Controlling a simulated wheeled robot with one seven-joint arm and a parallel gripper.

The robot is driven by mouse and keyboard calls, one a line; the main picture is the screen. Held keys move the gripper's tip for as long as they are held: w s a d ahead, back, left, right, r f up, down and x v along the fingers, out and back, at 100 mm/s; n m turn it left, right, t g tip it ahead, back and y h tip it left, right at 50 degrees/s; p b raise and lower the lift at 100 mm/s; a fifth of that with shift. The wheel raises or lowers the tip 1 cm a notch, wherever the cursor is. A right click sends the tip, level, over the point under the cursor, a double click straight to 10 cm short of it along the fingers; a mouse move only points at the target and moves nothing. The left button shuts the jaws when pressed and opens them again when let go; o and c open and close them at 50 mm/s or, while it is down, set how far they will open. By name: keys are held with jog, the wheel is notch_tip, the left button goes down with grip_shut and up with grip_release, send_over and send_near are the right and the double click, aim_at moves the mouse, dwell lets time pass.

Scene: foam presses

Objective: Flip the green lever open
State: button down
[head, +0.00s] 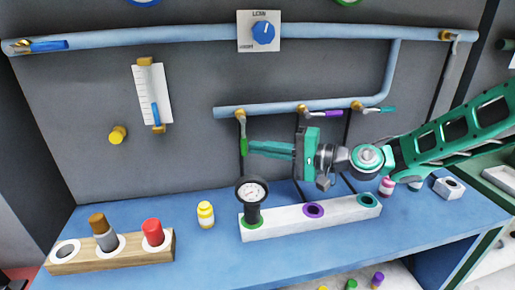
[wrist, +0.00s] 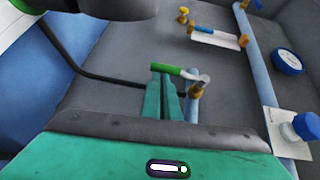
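The green lever (head: 244,137) hangs down from a brass valve at the left end of the lower blue pipe. In the wrist view the green lever (wrist: 172,71) lies just beyond my fingertips. My gripper (head: 251,148) reaches in from the right, with its teal fingers pointing left and their tips beside the lever's lower end. In the wrist view my gripper's fingers (wrist: 163,78) are close together with nothing seen between them. I cannot tell whether the tips touch the lever.
A purple lever (head: 326,113) and a teal lever (head: 376,109) stick out sideways on the same pipe (head: 280,107). A gauge (head: 252,192) stands in the white block (head: 280,225) below my fingers. The blue dial (head: 263,33) is above.

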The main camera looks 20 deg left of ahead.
jog(key=shift+s+a, duration=0.1)
jog(key=w+d, duration=0.2)
jog(key=d, duration=1.1)
jog(key=shift+w, duration=0.15)
jog(key=shift+d+f, duration=0.1)
